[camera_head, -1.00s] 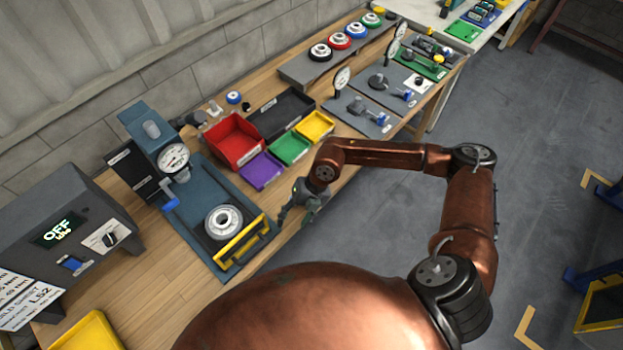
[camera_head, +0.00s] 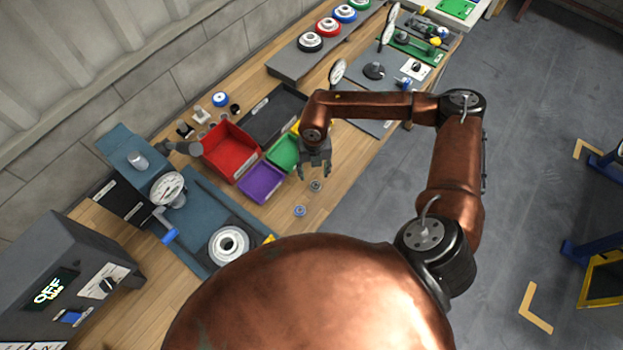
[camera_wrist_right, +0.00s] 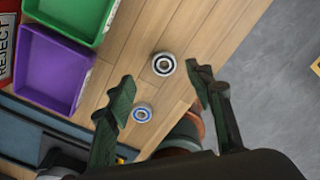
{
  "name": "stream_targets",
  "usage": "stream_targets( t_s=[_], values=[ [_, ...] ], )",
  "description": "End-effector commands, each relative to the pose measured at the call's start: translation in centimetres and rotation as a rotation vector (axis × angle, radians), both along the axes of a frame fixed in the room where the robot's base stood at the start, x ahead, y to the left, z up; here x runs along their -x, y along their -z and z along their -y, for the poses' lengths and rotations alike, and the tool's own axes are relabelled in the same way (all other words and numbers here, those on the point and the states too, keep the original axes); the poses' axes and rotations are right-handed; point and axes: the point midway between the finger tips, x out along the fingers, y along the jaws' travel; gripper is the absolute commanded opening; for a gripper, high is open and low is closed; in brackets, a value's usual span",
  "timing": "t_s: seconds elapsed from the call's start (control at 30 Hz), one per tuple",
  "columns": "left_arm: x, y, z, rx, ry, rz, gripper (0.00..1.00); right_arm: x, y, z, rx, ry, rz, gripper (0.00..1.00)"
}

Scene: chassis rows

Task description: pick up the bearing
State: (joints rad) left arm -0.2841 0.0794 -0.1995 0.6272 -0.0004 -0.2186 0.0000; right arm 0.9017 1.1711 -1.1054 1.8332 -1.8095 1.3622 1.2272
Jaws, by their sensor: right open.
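Two small ring-shaped bearings lie apart on the wooden bench. The black-ringed bearing (camera_head: 316,185) is nearer the gripper and also shows in the wrist view (camera_wrist_right: 164,64). The blue-ringed bearing (camera_head: 300,211) lies nearer the press and also shows in the wrist view (camera_wrist_right: 142,113). My right gripper (camera_head: 315,172) is open and empty, pointing down above the bench beside the black-ringed bearing. In the wrist view its fingers (camera_wrist_right: 161,86) are spread, with both bearings seen beyond and between them. My left gripper is not in view.
Red (camera_head: 231,174), purple (camera_head: 261,199) and green (camera_head: 284,168) bins stand left of the gripper. A blue press base (camera_head: 205,215) carries a large pale ring (camera_head: 229,246). The bench's front edge drops to the grey floor on the right.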

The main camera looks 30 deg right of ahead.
Motion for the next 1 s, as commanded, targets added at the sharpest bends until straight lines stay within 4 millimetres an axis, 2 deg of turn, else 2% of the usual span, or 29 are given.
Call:
stream_targets(
  t_s=[0.2, 0.3, 0.43, 0.53, 0.7, 0.8, 1.0],
  values=[
    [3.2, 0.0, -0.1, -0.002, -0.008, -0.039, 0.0, 0.1, 2.3, -0.1, -0.001, -0.004, -0.002, 0.49],
    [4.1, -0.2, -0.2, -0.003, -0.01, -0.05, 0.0, 0.4, 3.7, 0.1, 0.001, -0.003, -0.003, 0.49],
    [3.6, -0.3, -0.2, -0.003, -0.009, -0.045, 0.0, 0.5, 5.6, 0.3, -0.001, -0.001, -0.002, 0.49],
    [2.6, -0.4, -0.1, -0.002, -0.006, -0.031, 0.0, 0.5, 6.6, 0.3, -0.001, -0.001, -0.001, 0.49],
    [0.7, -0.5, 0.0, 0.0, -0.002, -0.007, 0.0, 0.5, 7.0, 0.3, -0.001, -0.001, 0.0, 0.49],
    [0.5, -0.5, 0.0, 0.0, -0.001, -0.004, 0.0, 0.5, 6.9, 0.3, -0.001, -0.001, 0.0, 0.49],
    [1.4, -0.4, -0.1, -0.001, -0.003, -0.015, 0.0, 0.5, 6.9, 0.3, -0.001, -0.001, 0.0, 0.35]
  ],
)
